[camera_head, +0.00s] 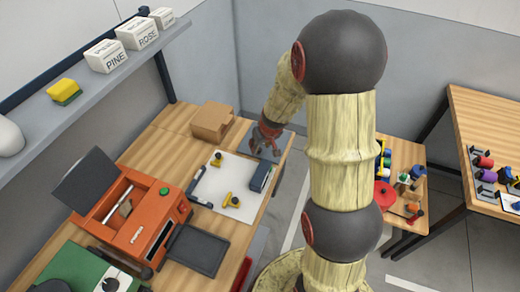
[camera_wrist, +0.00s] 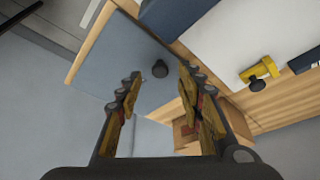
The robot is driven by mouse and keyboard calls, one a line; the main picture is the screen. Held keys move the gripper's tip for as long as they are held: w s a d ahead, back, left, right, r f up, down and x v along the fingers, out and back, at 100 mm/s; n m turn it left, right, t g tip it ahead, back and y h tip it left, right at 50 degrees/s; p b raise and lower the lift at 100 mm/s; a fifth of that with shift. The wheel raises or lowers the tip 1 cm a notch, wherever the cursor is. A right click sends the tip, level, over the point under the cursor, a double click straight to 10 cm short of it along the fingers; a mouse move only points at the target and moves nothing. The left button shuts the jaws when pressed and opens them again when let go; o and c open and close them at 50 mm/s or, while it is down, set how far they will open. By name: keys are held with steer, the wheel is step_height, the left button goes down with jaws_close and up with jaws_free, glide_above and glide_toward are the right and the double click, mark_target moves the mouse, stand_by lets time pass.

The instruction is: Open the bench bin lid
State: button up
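The bench bin lid looks to be the flat blue-grey panel at the far end of the wooden bench. It shows in the wrist view (camera_wrist: 112,62) and partly behind my gripper in the head view (camera_head: 254,147). It appears to lie flat and closed. A round black knob (camera_wrist: 159,69) stands on it. My gripper (camera_wrist: 158,88) is open and empty above the panel. The knob shows between its two fingers in the wrist view, with no visible contact. In the head view my gripper (camera_head: 266,135) hangs over the panel, and its fingertips are hard to make out.
A cardboard box (camera_head: 212,121) stands beside the panel. A white sheet (camera_head: 225,190) with yellow parts and a dark blue item (camera_head: 261,177) lies nearer. An orange machine (camera_head: 145,222) stands on the bench. A shelf (camera_head: 90,80) runs above at left. A cluttered side table (camera_head: 410,155) is right.

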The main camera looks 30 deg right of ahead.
steer(key=shift+b+x, duration=0.3)
steer(key=shift+x, duration=0.8)
steer(key=shift+c, duration=1.1)
jaws_close()
